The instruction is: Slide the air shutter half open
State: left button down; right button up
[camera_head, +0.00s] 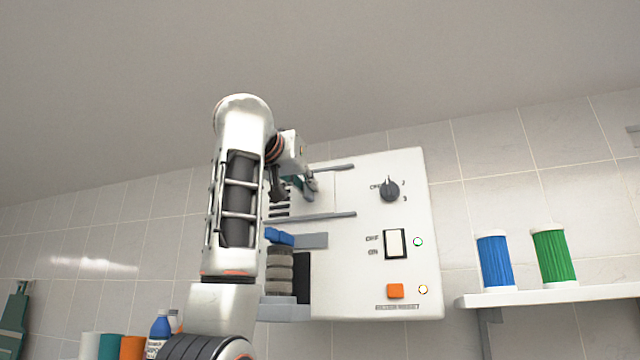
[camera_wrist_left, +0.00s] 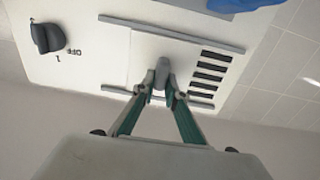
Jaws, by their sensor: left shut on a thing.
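The air shutter (camera_head: 322,200) is a pale plate between two grey rails on a white wall panel (camera_head: 350,292). In the left wrist view the shutter (camera_wrist_left: 152,48) has a grey knob (camera_wrist_left: 162,70), and several dark vent slots (camera_wrist_left: 211,68) lie uncovered beside it. Some slots (camera_head: 279,210) also show in the head view, partly behind my arm. My left gripper (camera_head: 308,186) is at the shutter. In the wrist view its green-sided fingers (camera_wrist_left: 161,84) are shut on the knob, one on each side. My right gripper is in neither view.
The panel also carries a dial (camera_head: 389,190), a rocker switch (camera_head: 396,243) and an orange button (camera_head: 396,291). Blue and grey items sit at its lower left. A shelf (camera_head: 560,295) at right holds a blue spool (camera_head: 495,262) and a green spool (camera_head: 553,257). A blue bottle (camera_head: 159,328) stands lower left.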

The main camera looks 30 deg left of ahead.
pick_arm(q)
jog(key=shift+s+a, duration=0.15)
jog(key=shift+a, duration=0.5)
jog(key=c, duration=2)
grip_release()
jog(key=shift+c, duration=0.2)
jog(key=shift+s, duration=0.1)
jog(key=v, duration=1.2)
jog(key=shift+f, duration=0.15)
